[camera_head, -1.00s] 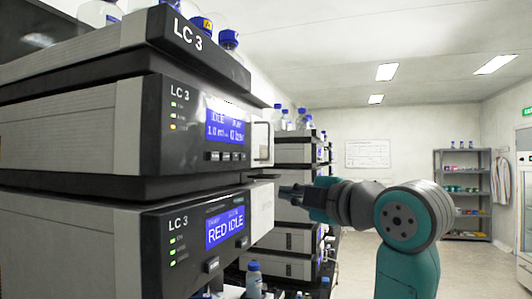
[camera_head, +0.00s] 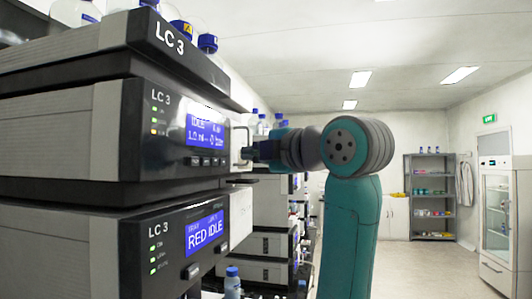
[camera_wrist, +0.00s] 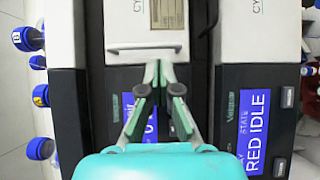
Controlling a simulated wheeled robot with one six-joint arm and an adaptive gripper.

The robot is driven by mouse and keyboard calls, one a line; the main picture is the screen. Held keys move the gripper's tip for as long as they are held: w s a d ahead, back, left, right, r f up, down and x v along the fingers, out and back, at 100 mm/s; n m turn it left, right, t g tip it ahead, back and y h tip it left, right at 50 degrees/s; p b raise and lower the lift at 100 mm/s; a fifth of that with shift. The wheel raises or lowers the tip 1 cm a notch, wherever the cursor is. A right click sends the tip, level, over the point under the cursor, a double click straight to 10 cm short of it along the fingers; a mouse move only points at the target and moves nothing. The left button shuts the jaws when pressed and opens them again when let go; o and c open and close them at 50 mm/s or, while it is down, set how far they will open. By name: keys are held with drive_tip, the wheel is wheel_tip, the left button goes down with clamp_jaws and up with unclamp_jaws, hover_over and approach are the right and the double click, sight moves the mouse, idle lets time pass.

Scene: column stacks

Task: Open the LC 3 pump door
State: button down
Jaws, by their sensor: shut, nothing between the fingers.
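The LC 3 pump module (camera_head: 135,120) is the upper unit with a lit blue screen in the head view. Its white door (camera_head: 238,133) is at the right end of its front, with a thin handle; it looks closed. In the wrist view the door (camera_wrist: 150,22) is pale, with a grey bar handle (camera_wrist: 140,49) across its edge. My gripper (camera_head: 249,152) is at the door's handle in the head view. In the wrist view the gripper (camera_wrist: 159,66) has its fingertips together, empty, just below the bar. I cannot tell whether they touch it.
A lower LC 3 module (camera_head: 130,235) reading RED IDLE sits directly beneath. Blue-capped bottles (camera_head: 207,45) stand on top of the stack. Another stack (camera_head: 268,215) stands behind my gripper. Open floor (camera_head: 420,275) lies to the right, before a shelf (camera_head: 431,190) and glass-door cabinet (camera_head: 496,215).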

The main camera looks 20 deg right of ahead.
drive_tip(key=shift+x, duration=1.2)
drive_tip(key=shift+d, duration=0.1)
